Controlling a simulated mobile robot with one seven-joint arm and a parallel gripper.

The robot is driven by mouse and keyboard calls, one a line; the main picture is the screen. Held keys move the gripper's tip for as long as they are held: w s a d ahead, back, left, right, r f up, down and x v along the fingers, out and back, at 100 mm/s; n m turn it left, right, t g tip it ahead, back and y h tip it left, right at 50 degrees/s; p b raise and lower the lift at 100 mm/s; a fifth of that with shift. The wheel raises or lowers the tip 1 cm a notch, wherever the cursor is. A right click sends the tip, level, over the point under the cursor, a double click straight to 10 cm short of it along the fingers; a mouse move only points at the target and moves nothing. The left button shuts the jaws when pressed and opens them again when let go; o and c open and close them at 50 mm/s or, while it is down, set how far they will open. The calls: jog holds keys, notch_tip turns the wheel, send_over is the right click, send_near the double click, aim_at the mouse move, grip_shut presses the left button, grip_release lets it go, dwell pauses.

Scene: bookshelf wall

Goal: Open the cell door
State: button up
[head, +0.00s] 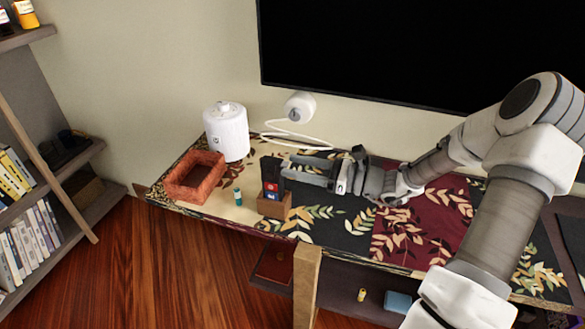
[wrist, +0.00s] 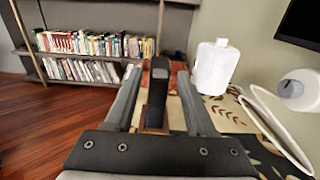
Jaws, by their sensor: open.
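I cannot make out a cell door with certainty in either view. My gripper (head: 290,170) is above the patterned tabletop (head: 335,237), pointing left in the head view. Its fingers are apart. In the wrist view a dark upright object (wrist: 149,82) shows between the fingers of my gripper (wrist: 158,75); I cannot tell whether they touch it. In the head view this dark object (head: 270,170) stands in a small wooden holder (head: 272,207), beside the fingertips.
A red-brown open box (head: 170,190), a white canister (head: 228,135) and a small teal bottle (head: 238,198) stand left of the gripper. A white round device (head: 300,106) with a cable is behind. A black screen (head: 420,50) is above; bookshelves (head: 92,150) stand left. The wooden floor is clear.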

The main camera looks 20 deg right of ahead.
jog(key=shift+w+a, duration=0.35)
jog(key=shift+a, duration=0.2)
grip_shut()
dwell(1.1)
